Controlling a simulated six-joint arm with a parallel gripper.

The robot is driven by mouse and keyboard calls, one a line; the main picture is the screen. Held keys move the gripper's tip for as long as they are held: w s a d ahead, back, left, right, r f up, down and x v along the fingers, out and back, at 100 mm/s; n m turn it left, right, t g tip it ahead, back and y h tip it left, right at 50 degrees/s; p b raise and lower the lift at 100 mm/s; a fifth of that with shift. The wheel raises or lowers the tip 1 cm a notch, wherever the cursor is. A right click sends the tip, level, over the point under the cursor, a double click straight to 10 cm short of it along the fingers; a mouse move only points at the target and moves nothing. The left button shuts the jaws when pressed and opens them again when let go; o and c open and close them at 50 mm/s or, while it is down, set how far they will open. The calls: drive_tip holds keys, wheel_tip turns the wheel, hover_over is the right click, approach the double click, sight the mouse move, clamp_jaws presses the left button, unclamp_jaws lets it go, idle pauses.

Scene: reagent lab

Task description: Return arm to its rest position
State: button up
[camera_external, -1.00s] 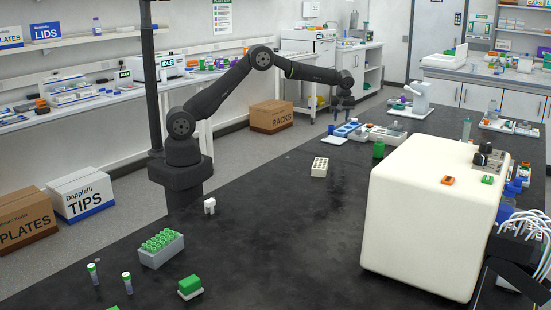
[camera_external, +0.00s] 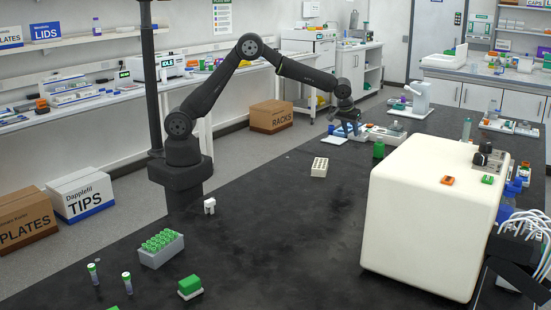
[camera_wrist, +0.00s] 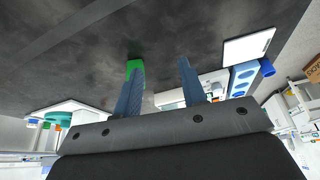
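My gripper (camera_external: 346,128) is at the end of my dark arm, over the far part of the black bench (camera_external: 270,220). In the wrist view, its two blue-grey fingers (camera_wrist: 159,88) stand apart with nothing between them. Beyond the left finger, a green object (camera_wrist: 134,68) shows, partly hidden by it. A blue rack (camera_wrist: 242,79) and a white flat piece (camera_wrist: 249,46) lie to the right of the fingers. In the external view, my gripper hides part of the items around it.
A white rack (camera_external: 319,167) and a green bottle (camera_external: 378,150) stand near my gripper on the bench. A large cream machine (camera_external: 425,220) stands at the right. A grey rack of green-capped tubes (camera_external: 161,249) is at the front left. The middle of the bench is mostly clear.

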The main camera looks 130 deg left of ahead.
drive_tip(key=w+d+m+t+h, duration=0.2)
drive_tip(key=d+m, duration=0.5)
drive_tip(key=d, duration=1.1)
drive_tip(key=w+d+m+t+h, duration=0.1)
drive_tip(key=w+d+m, duration=0.3)
drive_tip(key=d, duration=1.5)
drive_tip(key=m+h, duration=0.1)
drive_tip(key=m, duration=0.3)
drive_tip(key=shift+w+t, duration=0.15)
drive_tip(key=shift+t, duration=0.25)
drive_tip(key=shift+r, duration=0.1)
